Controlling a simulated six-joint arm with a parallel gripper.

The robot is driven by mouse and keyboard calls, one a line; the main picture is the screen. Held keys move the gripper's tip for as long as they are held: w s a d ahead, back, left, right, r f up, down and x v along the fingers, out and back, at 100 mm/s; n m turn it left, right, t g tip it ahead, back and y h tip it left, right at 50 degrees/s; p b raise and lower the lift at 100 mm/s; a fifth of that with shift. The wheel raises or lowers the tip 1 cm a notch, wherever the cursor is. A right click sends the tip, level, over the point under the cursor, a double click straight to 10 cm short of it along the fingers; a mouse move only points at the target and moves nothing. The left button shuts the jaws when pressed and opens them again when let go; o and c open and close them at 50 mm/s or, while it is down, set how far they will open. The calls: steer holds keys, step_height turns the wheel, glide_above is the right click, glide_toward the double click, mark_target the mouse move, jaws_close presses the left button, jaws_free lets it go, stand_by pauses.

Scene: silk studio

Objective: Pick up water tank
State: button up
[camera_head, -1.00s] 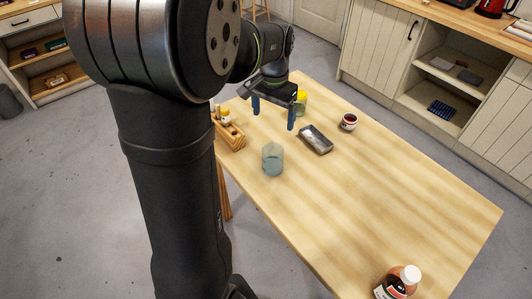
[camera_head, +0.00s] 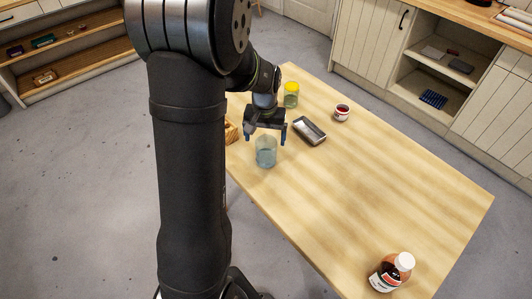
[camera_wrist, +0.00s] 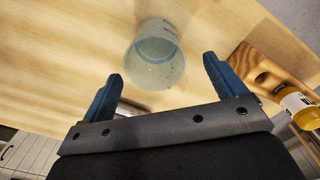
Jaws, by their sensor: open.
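The water tank looks like a clear, pale blue-grey cup (camera_head: 265,151) standing upright on the wooden table, with some liquid in it. My gripper (camera_head: 264,139) is open, with its blue fingers pointing down, above and just behind the cup in the head view. In the wrist view the cup (camera_wrist: 156,54) lies ahead of the gap between the open blue fingers (camera_wrist: 162,82). Nothing is between the fingers, and they look apart from the cup.
A metal tray (camera_head: 310,131) lies right of my gripper, with a small red jar (camera_head: 342,112) beyond it. A yellow-lidded jar (camera_head: 291,95) stands behind. A wooden holder (camera_head: 231,131) is at the left edge. A brown bottle (camera_head: 391,272) stands at the front. The table's (camera_head: 400,190) right side is clear.

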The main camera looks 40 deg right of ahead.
mark_target(266, 144)
steer(key=shift+s+f, duration=0.15)
steer(key=shift+f, duration=1.3)
steer(key=shift+s+f, duration=0.1)
steer(key=shift+f, duration=1.35)
steer(key=c, duration=1.1)
steer(key=shift+c, duration=0.2)
steer(key=shift+r, duration=0.15)
steer(key=shift+d+r, duration=0.1)
steer(key=shift+r, duration=0.8)
steer(key=shift+s+r, duration=0.2)
steer(key=shift+r, duration=0.45)
steer(key=shift+s+r, duration=0.15)
steer(key=shift+r, duration=0.45)
steer(key=s+d+r, duration=0.1)
steer(key=s+r, duration=0.5)
steer(key=s, duration=0.4)
steer(key=shift+s+d+r, duration=0.25)
steer(key=shift+s, duration=0.15)
